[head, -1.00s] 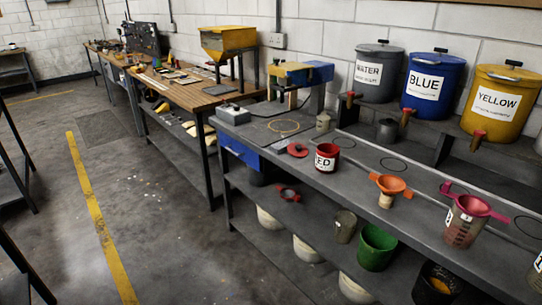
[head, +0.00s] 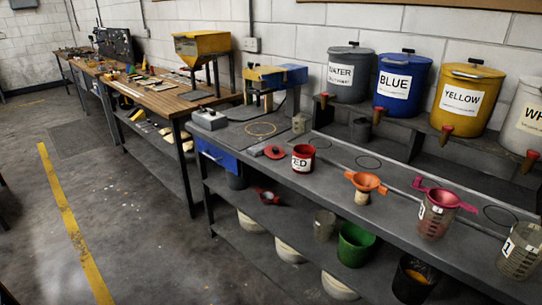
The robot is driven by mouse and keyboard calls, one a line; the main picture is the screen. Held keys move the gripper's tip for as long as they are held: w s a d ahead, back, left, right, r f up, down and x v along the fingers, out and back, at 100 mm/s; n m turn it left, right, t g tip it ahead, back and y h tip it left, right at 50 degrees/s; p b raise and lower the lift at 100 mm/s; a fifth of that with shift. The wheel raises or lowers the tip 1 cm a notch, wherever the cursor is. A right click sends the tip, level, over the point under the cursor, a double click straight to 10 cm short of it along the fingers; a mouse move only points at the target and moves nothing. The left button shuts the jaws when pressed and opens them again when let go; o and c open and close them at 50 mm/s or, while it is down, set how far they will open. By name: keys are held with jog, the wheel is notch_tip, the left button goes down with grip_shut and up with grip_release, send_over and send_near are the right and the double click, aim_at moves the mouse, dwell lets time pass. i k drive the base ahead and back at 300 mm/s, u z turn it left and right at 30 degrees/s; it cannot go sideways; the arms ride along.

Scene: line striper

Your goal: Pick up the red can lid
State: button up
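The red can lid (head: 275,152) lies flat on the grey bench top (head: 345,195), near its front edge. It has a small dark knob or spot in its middle. The red can (head: 303,158), with a white label reading "RED", stands upright just right of the lid, with a small gap between them. My gripper is not in the head view.
Behind are WATER (head: 349,75), BLUE (head: 404,84) and YELLOW (head: 466,98) drums on a raised shelf. Open floor (head: 135,240) lies left of the bench.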

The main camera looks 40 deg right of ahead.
aim_at(273, 151)
jog(key=z, duration=0.3)
jog(key=i, duration=1)
jog(key=u, duration=0.3)
